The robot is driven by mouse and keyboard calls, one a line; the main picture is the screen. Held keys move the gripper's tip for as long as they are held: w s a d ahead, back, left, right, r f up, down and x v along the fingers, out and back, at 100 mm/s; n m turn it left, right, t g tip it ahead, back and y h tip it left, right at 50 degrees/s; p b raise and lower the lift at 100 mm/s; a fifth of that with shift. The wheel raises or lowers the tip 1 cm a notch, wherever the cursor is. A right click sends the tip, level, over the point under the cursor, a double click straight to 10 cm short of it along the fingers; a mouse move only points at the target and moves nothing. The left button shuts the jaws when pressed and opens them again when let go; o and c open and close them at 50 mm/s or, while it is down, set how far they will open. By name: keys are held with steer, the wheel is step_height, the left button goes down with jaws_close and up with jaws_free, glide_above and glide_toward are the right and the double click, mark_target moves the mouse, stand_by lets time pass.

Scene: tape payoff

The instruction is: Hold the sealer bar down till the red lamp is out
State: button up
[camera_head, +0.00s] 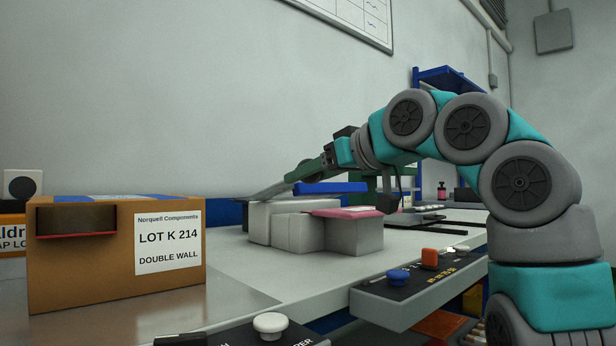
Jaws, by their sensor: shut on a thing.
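My arm reaches in from the right, and my gripper (330,156) is seen side-on at its left end, above the back of the bench. It is shut on a long dark green and grey bar (308,170), which slants down to the left; I cannot tell for sure that this is the sealer bar. The bar's low grey end lies close over a pale grey block (262,218); whether they touch is unclear. A blue bar (330,188) lies behind. An orange-red block (429,258) sits on the front panel; I cannot tell whether it is a lamp or lit.
A cardboard carton (100,288) stands at the left front. A pink sheet (345,212) lies over pale blocks. A front panel (415,290) carries a blue knob (398,276); a white knob (270,324) is nearer. The bench top (240,275) is bare between carton and panel.

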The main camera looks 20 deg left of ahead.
steer(key=shift+d+f+b, duration=0.2)
steer(key=shift+f+b, duration=0.75)
steer(key=shift+f, duration=0.4)
steer(key=shift+s+d+f, duration=0.1)
steer(key=shift+f, duration=1.15)
steer(key=shift+c, duration=0.3)
steer(key=shift+r, duration=0.1)
